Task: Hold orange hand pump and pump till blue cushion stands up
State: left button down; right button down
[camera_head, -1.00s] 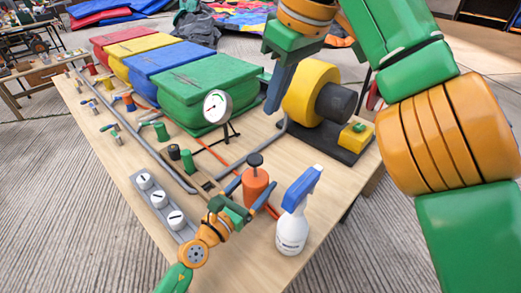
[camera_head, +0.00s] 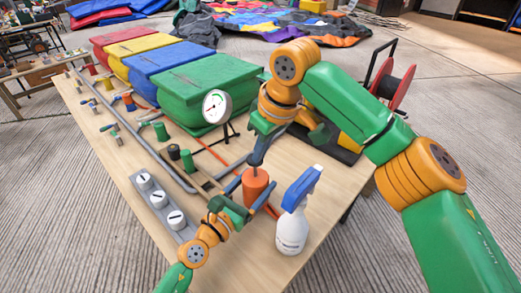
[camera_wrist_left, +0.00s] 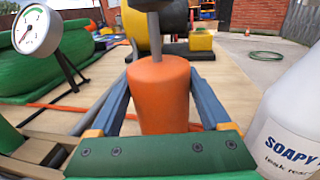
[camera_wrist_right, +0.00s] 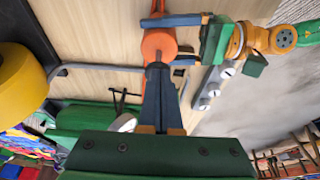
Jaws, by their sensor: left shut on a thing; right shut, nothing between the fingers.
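The orange hand pump (camera_head: 256,187) stands upright on the wooden table. My left gripper (camera_head: 249,197) is shut around its body, one blue finger on each side; the left wrist view shows the orange body (camera_wrist_left: 160,95) between them. My right gripper (camera_head: 259,158) is shut, fingers pointing down, with its tips at the pump's top. In the right wrist view its closed fingertips (camera_wrist_right: 158,76) meet the dark plunger top, and the knob is mostly hidden. The blue cushion (camera_head: 172,76) lies between the yellow and green cushions, level with them.
A white spray bottle (camera_head: 293,220) with a blue head stands close right of the pump. A round gauge (camera_head: 216,106) stands behind it. A grey switch panel (camera_head: 158,203) lies to the left. Red, yellow and green (camera_head: 208,95) cushions fill the table's far side.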

jog(key=shift+f, duration=2.15)
jog(key=shift+r, duration=0.1)
jog(key=v, duration=1.4)
jog(key=shift+w+a+r, duration=0.15)
jog(key=shift+w+a, duration=0.25)
jog(key=shift+r, duration=0.1)
notch_tip(320, 180, up, 4)
jog(key=shift+f, duration=0.1)
jog(key=shift+f, duration=0.1)
